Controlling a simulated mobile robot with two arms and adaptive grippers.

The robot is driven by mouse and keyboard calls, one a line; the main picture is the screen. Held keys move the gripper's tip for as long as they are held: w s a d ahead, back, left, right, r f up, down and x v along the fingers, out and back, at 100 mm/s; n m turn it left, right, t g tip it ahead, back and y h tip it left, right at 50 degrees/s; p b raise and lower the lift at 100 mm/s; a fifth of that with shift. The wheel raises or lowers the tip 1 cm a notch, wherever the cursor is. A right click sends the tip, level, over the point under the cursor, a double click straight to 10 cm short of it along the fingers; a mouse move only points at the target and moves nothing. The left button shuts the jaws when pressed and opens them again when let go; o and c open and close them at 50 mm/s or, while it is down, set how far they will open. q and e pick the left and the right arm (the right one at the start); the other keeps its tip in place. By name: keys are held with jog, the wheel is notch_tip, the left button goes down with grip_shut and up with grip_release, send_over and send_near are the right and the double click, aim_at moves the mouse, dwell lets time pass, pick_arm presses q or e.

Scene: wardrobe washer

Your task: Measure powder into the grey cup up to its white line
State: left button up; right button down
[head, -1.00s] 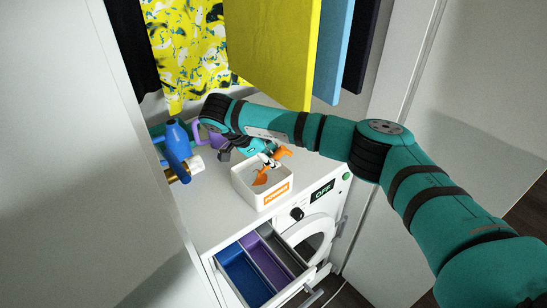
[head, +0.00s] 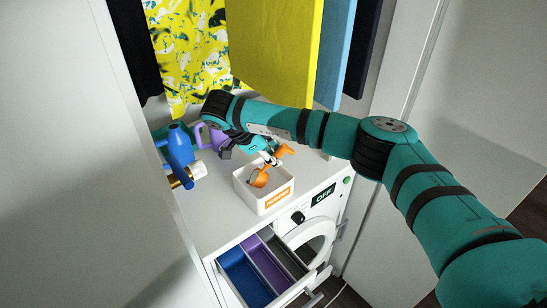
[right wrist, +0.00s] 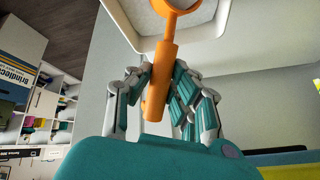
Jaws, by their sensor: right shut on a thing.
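My right gripper (head: 270,158) is shut on the handle of an orange scoop (head: 260,178). In the right wrist view the orange handle (right wrist: 160,85) is between the fingers, and the scoop's bowl is cut off at the top edge. In the head view the bowl is at the white powder box (head: 265,206), inside its rim. The box has an orange label and stands on the washer top. Whether the bowl holds powder is hard to tell. I cannot make out a grey cup. My left gripper is not in view.
A blue bottle (head: 180,146) and a purple jug (head: 207,137) stand left on the washer top (head: 213,213). Below, the drawer is open, with blue (head: 244,273), purple (head: 268,264) and grey compartments. Clothes hang behind; white wardrobe walls flank the space.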

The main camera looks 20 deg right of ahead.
jog(key=shift+r+p, duration=2)
jog(key=shift+r, duration=1.95)
jog(key=shift+f, duration=0.1)
jog(key=shift+s+a+f+n+t, duration=0.15)
jog(key=shift+s+n+t, duration=0.15)
jog(key=shift+n, duration=0.4)
jog(key=s+r+n+t+y, duration=0.2)
jog(key=s+r+n+y, duration=0.2)
jog(key=n, duration=0.5)
jog(key=s+d+r+n+t+y, duration=0.1)
jog(key=s+r+n+y, duration=0.4)
jog(key=n, duration=0.5)
notch_tip(320, 180, up, 3)
jog(key=shift+f+n+t+y, duration=0.15)
jog(key=shift+n+t+y, duration=0.2)
jog(key=shift+t, duration=0.25)
jog(key=shift+s, duration=0.1)
